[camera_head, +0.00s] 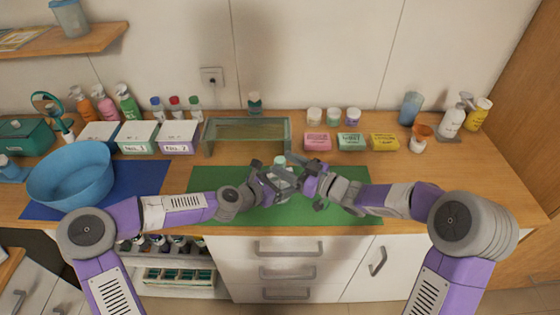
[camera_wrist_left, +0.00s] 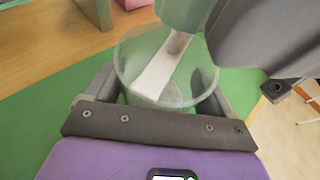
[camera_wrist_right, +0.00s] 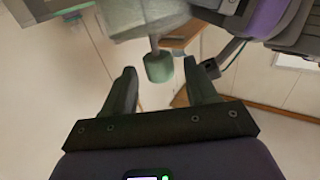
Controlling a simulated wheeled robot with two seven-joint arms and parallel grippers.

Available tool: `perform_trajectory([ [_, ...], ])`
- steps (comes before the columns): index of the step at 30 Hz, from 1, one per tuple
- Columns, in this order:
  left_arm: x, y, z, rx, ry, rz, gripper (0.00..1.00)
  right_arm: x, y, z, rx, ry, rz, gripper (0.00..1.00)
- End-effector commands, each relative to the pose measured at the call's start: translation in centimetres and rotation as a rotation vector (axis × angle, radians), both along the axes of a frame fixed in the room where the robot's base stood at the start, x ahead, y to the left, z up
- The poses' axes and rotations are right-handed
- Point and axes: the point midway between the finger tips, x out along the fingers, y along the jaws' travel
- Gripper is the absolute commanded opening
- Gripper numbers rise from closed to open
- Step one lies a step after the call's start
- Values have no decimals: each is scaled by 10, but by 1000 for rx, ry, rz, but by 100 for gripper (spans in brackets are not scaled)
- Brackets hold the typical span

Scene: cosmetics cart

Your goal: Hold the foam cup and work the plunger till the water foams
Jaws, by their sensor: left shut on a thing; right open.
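The clear foam cup (camera_wrist_left: 150,78) stands between the fingers of my left gripper (camera_wrist_left: 155,88), which is shut on it above the green mat (camera_head: 220,180). A pale bar shows inside the cup, and a pale green part covers its top in the left wrist view; I cannot tell the water or foam. In the right wrist view the plunger's green knob (camera_wrist_right: 158,68) sits on a thin rod. My right gripper (camera_wrist_right: 160,78) is open, with its fingertips on either side of the knob and apparently not touching it. In the head view both grippers meet over the mat and largely hide the cup.
A glass-walled tray (camera_head: 248,137) stands behind the mat. A blue basin (camera_head: 70,172) is at left on a blue mat, beside labelled boxes. Pink, green and yellow packs (camera_head: 351,141) and an orange-topped jar (camera_head: 421,138) stand at right. Counter right of the mat is clear.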

Motion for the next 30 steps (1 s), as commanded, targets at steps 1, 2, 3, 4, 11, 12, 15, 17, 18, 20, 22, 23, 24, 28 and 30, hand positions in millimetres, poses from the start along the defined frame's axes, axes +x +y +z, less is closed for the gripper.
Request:
perform_trajectory([
  [1,0,0,0,0,-1,0,44,4,7,0,-1,-1,2,57],
  [2,0,0,0,0,-1,0,44,6,10,0,0,-1,1,57],
  [3,0,0,0,0,-1,0,44,9,14,0,1,-1,2,57],
  [4,0,0,0,0,-1,0,44,10,16,0,1,-1,1,57],
  [11,0,0,0,-1,-1,0,44,15,22,0,0,0,-1,57],
  [12,0,0,0,-1,-1,0,44,15,22,0,0,0,-1,57],
  [15,0,0,0,0,-1,0,44,15,22,0,0,0,-1,57],
  [17,0,0,0,0,-1,0,44,15,22,0,0,0,-1,54],
  [18,0,0,0,0,-1,0,44,15,22,0,0,0,-1,48],
  [20,0,0,0,-1,-1,0,44,15,22,0,0,0,-1,39],
  [22,0,0,0,-1,-1,0,44,15,21,0,0,0,-1,28],
  [23,0,0,0,-1,-1,0,44,15,21,0,0,0,-1,24],
  [24,0,0,0,-1,-1,0,44,15,21,0,0,0,-1,18],
  [28,0,0,0,-1,-1,0,44,15,21,0,0,0,-1,0],
  [30,0,0,0,-1,-1,0,44,15,21,0,0,0,-1,0],
])
